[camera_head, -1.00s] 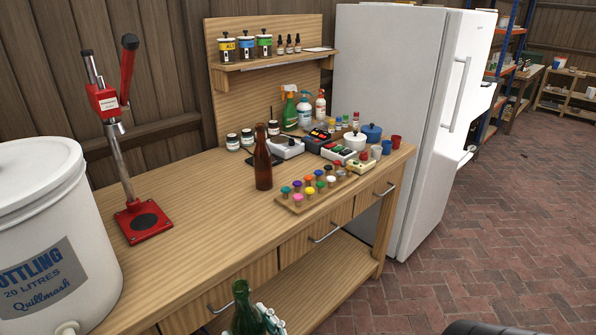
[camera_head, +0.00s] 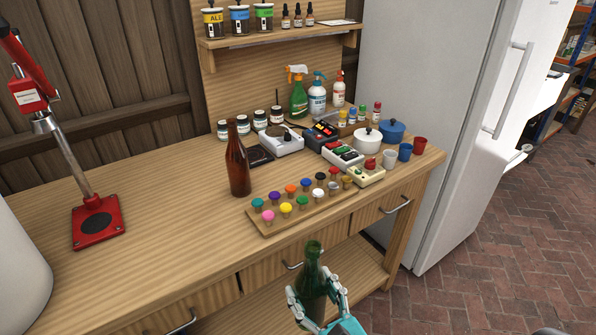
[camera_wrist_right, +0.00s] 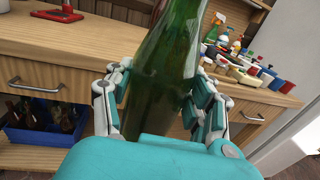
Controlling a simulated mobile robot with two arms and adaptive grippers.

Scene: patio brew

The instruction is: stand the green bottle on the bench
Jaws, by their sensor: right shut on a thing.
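The green bottle (camera_head: 313,268) is upright in front of the bench's drawers, with its neck near the height of the drawer fronts. My right gripper (camera_head: 318,300) is shut around its body. In the right wrist view the bottle (camera_wrist_right: 165,75) stands between the fingers of the gripper (camera_wrist_right: 160,105), tilted a little in that picture; its top is cut off. The wooden bench (camera_head: 160,190) has a bare stretch of top left of the brown bottle. My left gripper does not show.
A brown bottle (camera_head: 237,165) stands on the bench beside a rack of coloured caps (camera_head: 300,208). A red capper (camera_head: 97,220) and a white bucket (camera_head: 20,265) are at the left. A blue crate of bottles (camera_wrist_right: 45,138) sits below. A fridge (camera_head: 430,110) stands at the right.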

